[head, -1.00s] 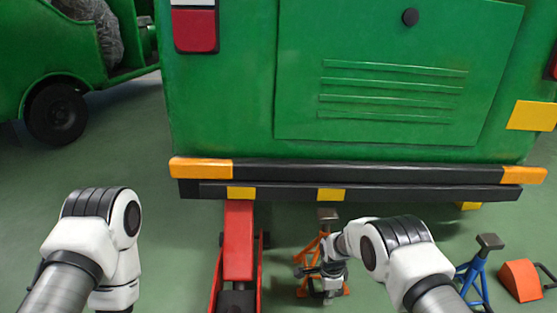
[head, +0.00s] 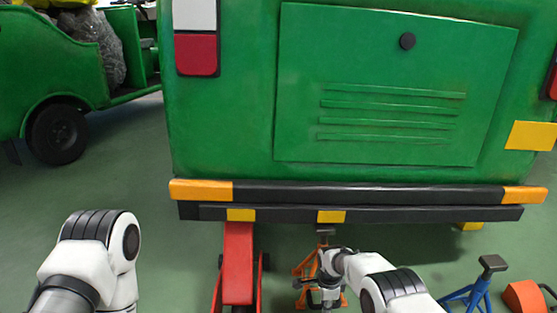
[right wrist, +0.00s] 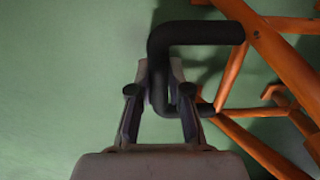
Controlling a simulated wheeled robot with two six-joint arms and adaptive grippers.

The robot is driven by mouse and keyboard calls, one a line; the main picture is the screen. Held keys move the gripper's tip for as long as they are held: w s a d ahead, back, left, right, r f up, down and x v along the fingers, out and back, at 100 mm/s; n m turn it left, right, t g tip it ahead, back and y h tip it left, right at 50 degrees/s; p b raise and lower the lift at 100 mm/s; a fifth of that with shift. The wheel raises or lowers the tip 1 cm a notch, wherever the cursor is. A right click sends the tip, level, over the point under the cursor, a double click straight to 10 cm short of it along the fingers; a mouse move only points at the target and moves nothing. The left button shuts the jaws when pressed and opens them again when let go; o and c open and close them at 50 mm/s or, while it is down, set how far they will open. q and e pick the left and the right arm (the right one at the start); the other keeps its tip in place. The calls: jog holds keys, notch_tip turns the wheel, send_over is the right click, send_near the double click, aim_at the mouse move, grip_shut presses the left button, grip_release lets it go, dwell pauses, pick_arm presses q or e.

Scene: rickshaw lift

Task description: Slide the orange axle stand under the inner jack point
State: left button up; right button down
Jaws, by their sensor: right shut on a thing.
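The orange axle stand (head: 305,268) is upright on the floor below the rear beam in the head view, its dark top just under the right of two neighbouring yellow marks. That mark (head: 331,216) appears to be the inner jack point. I cannot tell whether the stand's top is straight below it in depth. My right gripper (head: 318,290) is low beside the stand. In the right wrist view, the gripper (right wrist: 160,108) is shut on the stand's black bent handle (right wrist: 200,35), and orange legs (right wrist: 280,55) show at right. My left gripper is out of the picture.
A red jack (head: 238,262) stands under the other yellow mark (head: 240,214), left of the stand. A blue stand (head: 475,288) and an orange wedge (head: 523,296) are on the floor at right. The green vehicle (head: 400,90) overhangs the stand.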

jog(key=shift+w+a+r, duration=0.1)
jog(key=shift+w+r, duration=0.1)
jog(key=shift+w, duration=0.55)
jog(key=c, duration=1)
grip_release()
jog(key=shift+o, duration=0.2)
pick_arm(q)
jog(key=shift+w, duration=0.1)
